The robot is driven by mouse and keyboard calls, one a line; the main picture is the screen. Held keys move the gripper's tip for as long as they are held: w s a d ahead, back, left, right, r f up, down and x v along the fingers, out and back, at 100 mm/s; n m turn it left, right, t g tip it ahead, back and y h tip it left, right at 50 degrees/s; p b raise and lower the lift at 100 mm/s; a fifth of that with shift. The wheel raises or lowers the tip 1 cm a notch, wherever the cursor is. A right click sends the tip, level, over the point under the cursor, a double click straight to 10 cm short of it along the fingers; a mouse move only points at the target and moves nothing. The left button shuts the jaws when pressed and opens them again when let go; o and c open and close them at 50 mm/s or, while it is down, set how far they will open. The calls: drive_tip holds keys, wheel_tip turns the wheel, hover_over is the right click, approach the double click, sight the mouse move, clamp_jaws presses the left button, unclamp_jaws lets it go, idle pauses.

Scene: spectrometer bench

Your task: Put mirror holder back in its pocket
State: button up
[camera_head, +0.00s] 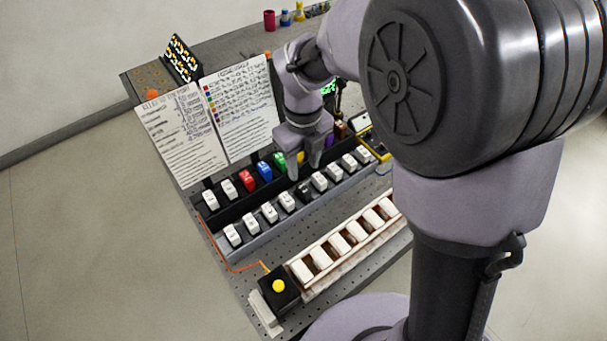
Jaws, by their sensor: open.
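I cannot tell for certain which block is the mirror holder. The front row of the dark stepped rack (262,236) holds several white blocks, with one dark block or dark gap (303,192) among them. My gripper (306,172) points down over the rack's back row, just behind that dark spot. Its jaws are open, and I see nothing held between them. The fingers and wrist hide part of the back row, so I cannot tell whether they touch any block.
The back row has white, red (246,180), blue (264,171) and green (280,161) blocks. A tray with several white blocks (300,271) lies in front, beside a black box with a yellow button (278,286). Two printed sheets (240,107) stand behind the rack.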

drive_tip(key=s+d+r+n+t+y, duration=0.1)
drive_tip(key=s+d+r+n, duration=0.25)
drive_tip(key=r+n, duration=0.2)
drive_tip(key=s+d+r+n+t, duration=0.1)
drive_tip(key=s+d+r+n, duration=0.1)
drive_tip(key=s+r+n, duration=0.3)
drive_tip(key=s+d+r+n+t+y, duration=0.1)
drive_tip(key=s+d+r+n+t, duration=0.2)
drive_tip(key=s+n, duration=0.5)
drive_tip(key=n, duration=0.6)
drive_tip(key=shift+s+r+t, duration=0.35)
drive_tip(key=shift+t, duration=0.05)
